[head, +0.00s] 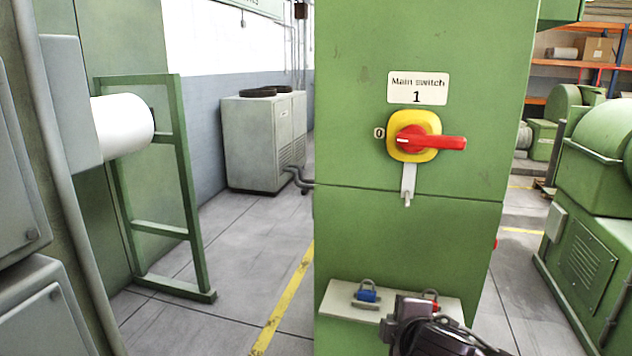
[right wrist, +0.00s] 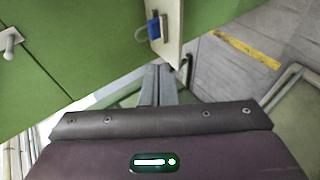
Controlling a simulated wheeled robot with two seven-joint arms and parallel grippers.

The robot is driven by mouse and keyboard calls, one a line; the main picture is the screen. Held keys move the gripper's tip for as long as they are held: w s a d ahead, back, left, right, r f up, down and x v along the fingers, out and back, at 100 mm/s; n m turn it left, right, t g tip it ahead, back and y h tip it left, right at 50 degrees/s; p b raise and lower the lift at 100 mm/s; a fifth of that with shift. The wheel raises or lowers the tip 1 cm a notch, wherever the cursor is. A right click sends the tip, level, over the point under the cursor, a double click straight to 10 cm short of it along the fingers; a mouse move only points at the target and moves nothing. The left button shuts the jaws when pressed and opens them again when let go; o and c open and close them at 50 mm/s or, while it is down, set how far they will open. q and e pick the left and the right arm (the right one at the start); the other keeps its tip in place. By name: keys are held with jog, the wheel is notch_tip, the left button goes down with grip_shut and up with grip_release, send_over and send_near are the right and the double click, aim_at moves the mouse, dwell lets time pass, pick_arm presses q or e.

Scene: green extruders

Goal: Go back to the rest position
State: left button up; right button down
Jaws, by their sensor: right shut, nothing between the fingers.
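My right gripper (head: 400,316) is low in the head view, in front of the small shelf on the green cabinet. In the right wrist view its fingers (right wrist: 158,76) are together with nothing between them. My left gripper is not in view. The main switch (head: 414,137) is on the cabinet front, with its red handle (head: 440,142) lying level and pointing right on a yellow plate. A blue padlock (head: 367,294) is on the shelf and also shows in the right wrist view (right wrist: 153,28). A red padlock (head: 432,302) is partly hidden behind the gripper.
The pale shelf (head: 338,302) juts out from the green cabinet (head: 400,240) close to my right gripper. A green frame (head: 187,190) with a white roll (head: 123,127) stands at left. Green machines (head: 590,240) stand at right. Open floor (head: 235,235) lies left of the cabinet.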

jog(key=s+d+f+m+g, duration=0.35)
jog(key=s+f+m, duration=0.45)
jog(key=s, duration=0.4)
jog(key=s+d+f+m+g, duration=0.2)
jog(key=s+f+m+g, duration=0.4)
jog(key=s+f, duration=0.55)
notch_tip(320, 180, down, 29)
jog(key=s+b, duration=0.2)
jog(key=s+d+f+b, duration=0.1)
jog(key=s+d+f, duration=0.2)
jog(key=s+f, duration=1.6)
jog(key=shift+s+d+f+g+h, duration=0.15)
jog(key=shift+s+f+g+h, duration=0.25)
jog(key=shift+f, duration=0.35)
